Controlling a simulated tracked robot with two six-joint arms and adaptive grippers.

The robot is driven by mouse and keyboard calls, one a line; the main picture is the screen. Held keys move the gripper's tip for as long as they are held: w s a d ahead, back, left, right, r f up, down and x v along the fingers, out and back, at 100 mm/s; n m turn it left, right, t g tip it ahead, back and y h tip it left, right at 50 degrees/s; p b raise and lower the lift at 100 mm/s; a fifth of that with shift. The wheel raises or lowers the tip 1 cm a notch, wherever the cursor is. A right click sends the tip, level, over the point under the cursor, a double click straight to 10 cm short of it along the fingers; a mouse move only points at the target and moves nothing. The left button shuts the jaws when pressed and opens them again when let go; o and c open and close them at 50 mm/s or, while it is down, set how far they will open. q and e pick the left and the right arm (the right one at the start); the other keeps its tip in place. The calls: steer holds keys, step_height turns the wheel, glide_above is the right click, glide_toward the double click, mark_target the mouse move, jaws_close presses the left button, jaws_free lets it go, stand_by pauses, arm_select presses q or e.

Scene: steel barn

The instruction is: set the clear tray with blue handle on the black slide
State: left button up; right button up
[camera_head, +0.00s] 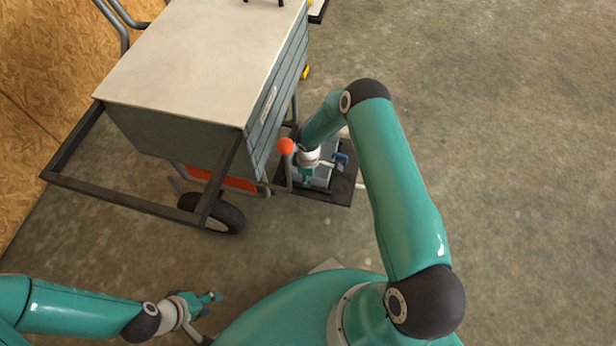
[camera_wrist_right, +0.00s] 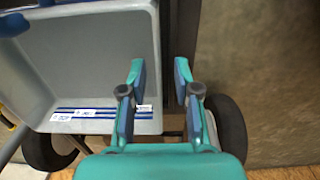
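The clear tray (camera_head: 322,181) lies on the black slide (camera_head: 343,195) beside the cart in the head view, with its blue handle (camera_head: 342,158) at the right. The tray also fills the left of the right wrist view (camera_wrist_right: 90,60), greyish, with blue-striped labels. My right gripper (camera_head: 307,176) is down at the tray. Its fingers (camera_wrist_right: 161,75) are apart, one over the tray's inside and one beyond its side wall; I cannot tell whether they touch it. My left gripper (camera_head: 212,316) is open and empty, low at the left.
A cart with a pale top (camera_head: 205,50) stands left of the slide, with a dark frame and a black wheel (camera_head: 222,215). An orange ball knob (camera_head: 286,146) on a post rises close to my right gripper. The concrete floor at right is clear.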

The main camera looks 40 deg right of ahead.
step_height(320, 180, up, 12)
steer(key=p, duration=0.2)
steer(key=shift+f+p, duration=0.15)
steer(key=shift+p, duration=0.2)
steer(key=shift+s+a, duration=0.1)
